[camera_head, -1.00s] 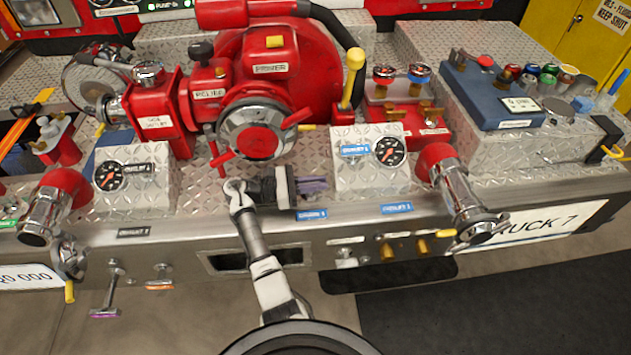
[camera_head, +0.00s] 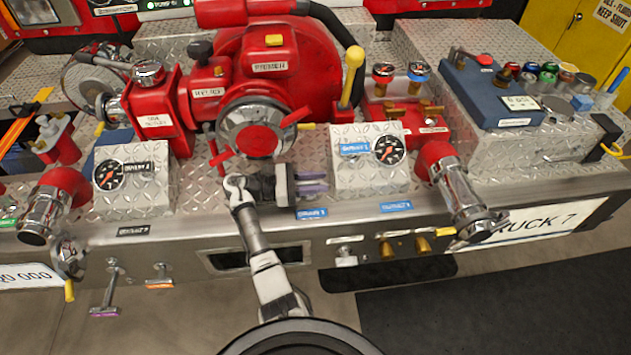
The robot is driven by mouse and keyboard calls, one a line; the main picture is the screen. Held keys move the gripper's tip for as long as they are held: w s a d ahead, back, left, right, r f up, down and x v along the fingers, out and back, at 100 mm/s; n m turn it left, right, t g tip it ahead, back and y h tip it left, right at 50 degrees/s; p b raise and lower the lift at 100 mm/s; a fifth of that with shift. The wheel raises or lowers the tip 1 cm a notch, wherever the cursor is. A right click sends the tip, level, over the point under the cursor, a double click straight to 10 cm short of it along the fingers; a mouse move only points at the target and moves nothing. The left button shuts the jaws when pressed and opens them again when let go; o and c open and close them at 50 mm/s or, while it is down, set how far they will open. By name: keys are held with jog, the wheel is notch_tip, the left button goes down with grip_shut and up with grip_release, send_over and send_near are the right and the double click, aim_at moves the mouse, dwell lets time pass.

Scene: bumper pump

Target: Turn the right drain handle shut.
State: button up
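My gripper (camera_head: 313,182) is over the bumper deck in front of the red pump, its two purple-grey fingers pointing right with a narrow gap between them. Nothing shows between the fingers. On the bumper's front face, right of centre, are a silver handle (camera_head: 346,256) and two brass fittings, one left (camera_head: 387,250) and one right (camera_head: 422,245). I cannot tell which is the right drain handle, as the small labels are unreadable. At the left, a silver T-shaped handle with a purple end (camera_head: 106,291) and an orange-ended one (camera_head: 160,277) hang below the face. My gripper touches none of these.
A gauge box (camera_head: 369,172) stands just right of my gripper. The red pump (camera_head: 255,129) with its spoked wheel is behind it. A chrome outlet (camera_head: 461,198) juts forward at the right, and another (camera_head: 44,216) at the left. Floor space in front of the bumper is clear.

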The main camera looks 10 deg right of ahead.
jog(key=a+b, duration=0.4)
jog(key=a, duration=0.9)
jog(key=shift+w+a, duration=0.1)
jog(key=shift+a, duration=0.3)
